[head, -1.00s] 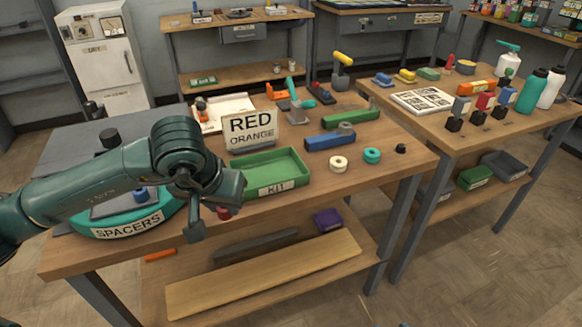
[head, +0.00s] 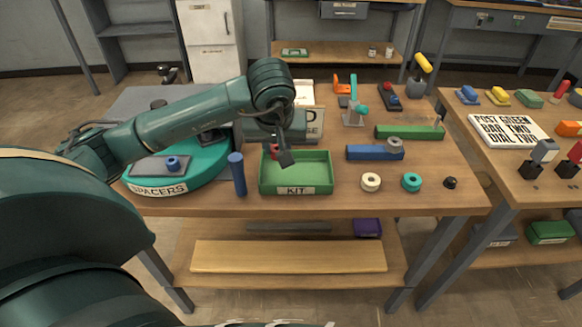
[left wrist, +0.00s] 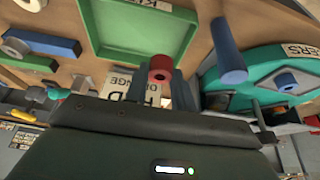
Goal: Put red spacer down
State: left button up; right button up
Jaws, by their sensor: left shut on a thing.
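The red spacer (head: 274,150) is a small red ring, partly hidden by the gripper in the head view. In the left wrist view the red spacer (left wrist: 160,68) sits between the fingertips. My left gripper (head: 281,153) is shut on it, at the back left of the green KIT tray (head: 312,174). The left wrist view also shows the left gripper (left wrist: 160,82) and the tray (left wrist: 140,30), with the spacer near the tray's back wall. I cannot tell the exact height of the spacer. The visible tray floor is empty. My right gripper is not in view.
A tall blue post (head: 237,174) stands just left of the tray. The teal SPACERS holder (head: 207,172) with a blue spacer (head: 172,163) is further left.

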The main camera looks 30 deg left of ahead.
aim_at(279, 182)
pick_arm(q)
notch_tip(279, 182, down, 8)
jog(key=shift+f, duration=0.2)
jog(key=shift+f, duration=0.1)
jog(key=o, duration=1)
jog(key=shift+c, duration=0.2)
